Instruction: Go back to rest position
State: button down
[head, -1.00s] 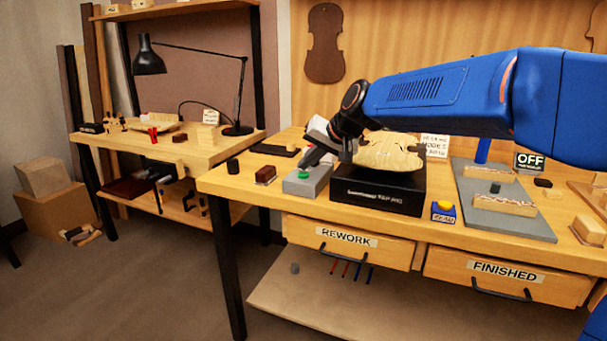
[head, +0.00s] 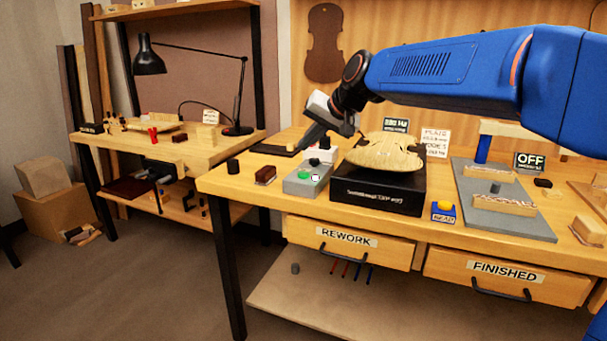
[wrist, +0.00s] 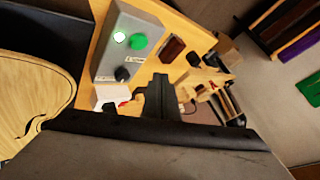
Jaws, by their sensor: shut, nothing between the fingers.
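My gripper (head: 302,146) hangs in the air above the back of the grey button box, apart from it, fingers pointing down and left. In the wrist view the dark fingers (wrist: 158,92) are together with nothing between them. The grey button box (head: 300,184) has a green button, a bright white-green spot beside it and a black knob. It also shows in the wrist view (wrist: 112,50). The violin plate (head: 385,152) lies on the black stand (head: 378,190), right of my gripper; its edge shows in the wrist view (wrist: 25,95).
A brown block (head: 265,175) and dark cup (head: 233,166) stand left of the box. A yellow button (head: 444,206), a grey fixture board (head: 530,222) and small signs are to the right. A lamp (head: 240,95) stands on the far bench. Air above the bench's left end is clear.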

jog(key=s+d+f+h, duration=0.2)
jog(key=s+d+f, duration=0.2)
jog(key=s+d, duration=0.55)
jog(key=s+d+f+h, duration=0.1)
jog(key=s+d+f, duration=0.3)
jog(key=s+d, duration=0.55)
jog(key=s+d+f+h, duration=0.1)
jog(key=s+d+f, duration=0.5)
jog(key=s, duration=0.4)
jog(key=s+d+f+g+h, duration=0.1)
jog(key=s+d+f+h, duration=0.1)
jog(key=s+d+f, duration=0.4)
jog(key=s+f, duration=0.3)
jog(key=shift+s+d+f+g+h, duration=0.2)
jog(key=shift+s+d+g+h, duration=0.1)
jog(key=shift+s, duration=0.1)
